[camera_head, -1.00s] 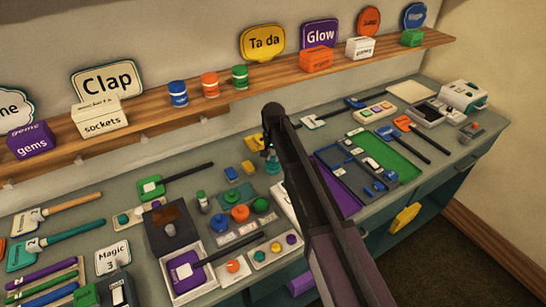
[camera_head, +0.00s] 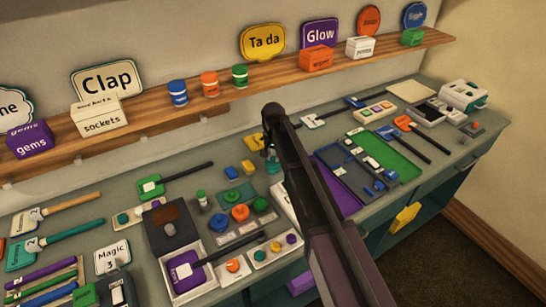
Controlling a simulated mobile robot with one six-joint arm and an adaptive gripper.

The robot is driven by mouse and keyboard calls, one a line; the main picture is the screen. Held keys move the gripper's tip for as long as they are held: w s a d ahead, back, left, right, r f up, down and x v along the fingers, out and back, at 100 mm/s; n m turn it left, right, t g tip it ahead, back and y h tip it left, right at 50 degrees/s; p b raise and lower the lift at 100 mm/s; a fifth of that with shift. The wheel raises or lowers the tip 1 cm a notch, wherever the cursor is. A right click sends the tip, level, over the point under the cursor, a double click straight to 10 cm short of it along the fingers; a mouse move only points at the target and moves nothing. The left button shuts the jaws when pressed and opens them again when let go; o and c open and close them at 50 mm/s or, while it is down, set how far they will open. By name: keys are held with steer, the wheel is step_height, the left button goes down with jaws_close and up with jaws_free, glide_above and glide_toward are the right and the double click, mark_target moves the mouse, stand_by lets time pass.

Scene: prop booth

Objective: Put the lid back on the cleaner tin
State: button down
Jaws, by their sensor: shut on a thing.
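My gripper (camera_head: 270,148) is small and dark at the far end of my arm, toward the back middle of the counter, and partly hidden by the arm. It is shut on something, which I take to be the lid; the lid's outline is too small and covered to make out. A teal container (camera_head: 273,164), probably the cleaner tin, stands on the counter just below the gripper, partly hidden by the arm. I cannot tell whether lid and tin touch.
A yellow piece (camera_head: 253,143) lies left of the gripper, with a blue block (camera_head: 231,173) nearer. A wooden shelf (camera_head: 150,112) with blue, orange and green tins runs behind. A purple tray (camera_head: 345,198) and green tray (camera_head: 395,158) lie to the right.

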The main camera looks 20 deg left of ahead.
stand_by(0.8)
steer(key=c, duration=0.5)
jaws_free()
steer(key=o, duration=0.5)
steer(key=shift+r, duration=0.1)
steer(key=shift+r+p, duration=3.4)
steer(key=shift+p, duration=0.1)
steer(key=shift+c, duration=0.4)
jaws_close()
